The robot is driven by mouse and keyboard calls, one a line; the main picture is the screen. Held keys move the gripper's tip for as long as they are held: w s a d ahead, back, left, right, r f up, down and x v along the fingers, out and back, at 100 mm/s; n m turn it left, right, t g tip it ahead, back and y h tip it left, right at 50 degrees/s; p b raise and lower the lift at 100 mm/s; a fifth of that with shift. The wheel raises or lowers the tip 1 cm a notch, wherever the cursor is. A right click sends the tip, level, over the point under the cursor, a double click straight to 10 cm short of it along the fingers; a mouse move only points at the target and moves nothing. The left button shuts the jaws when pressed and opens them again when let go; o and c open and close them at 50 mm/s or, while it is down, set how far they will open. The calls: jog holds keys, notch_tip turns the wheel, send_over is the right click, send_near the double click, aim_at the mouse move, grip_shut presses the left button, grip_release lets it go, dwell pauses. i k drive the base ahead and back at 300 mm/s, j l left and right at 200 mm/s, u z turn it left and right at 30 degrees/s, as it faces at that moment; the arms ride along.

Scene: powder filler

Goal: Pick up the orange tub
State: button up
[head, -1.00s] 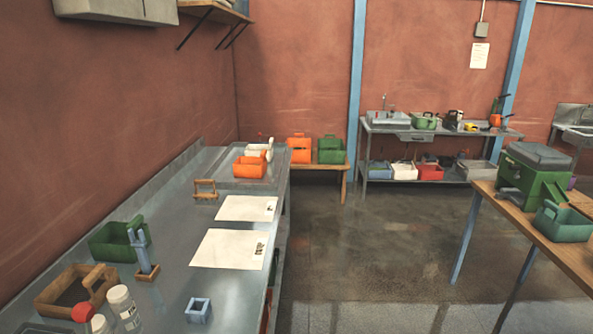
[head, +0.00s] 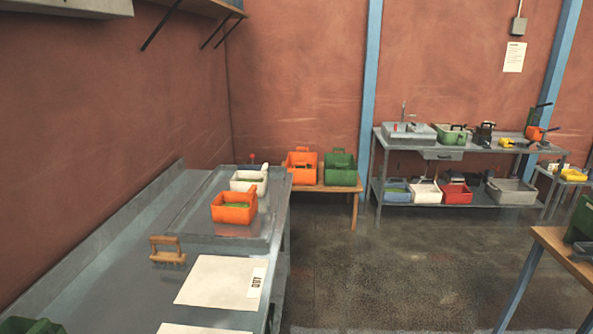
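A second orange tub (head: 301,178) stands on a low wooden bench against the back wall, beside a green tub (head: 340,177). I cannot tell which orange tub the task names. My gripper is not in view.
The steel bench (head: 130,262) runs along the left wall, with a wooden-handled brush (head: 167,250) and paper sheets (head: 215,282). A steel table (head: 455,152) with tubs stands at back right. A wooden table (head: 565,255) stands at right. The floor between (head: 400,260) is clear.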

aim_at(231, 206)
jog(key=i, duration=1.8)
jog(key=i+u, duration=0.2)
jog(key=i, duration=0.3)
jog(key=i+l+u, duration=0.15)
jog(key=i, duration=0.3)
jog(key=i+l+u, duration=0.2)
jog(key=i, duration=0.3)
jog(key=u, duration=0.95)
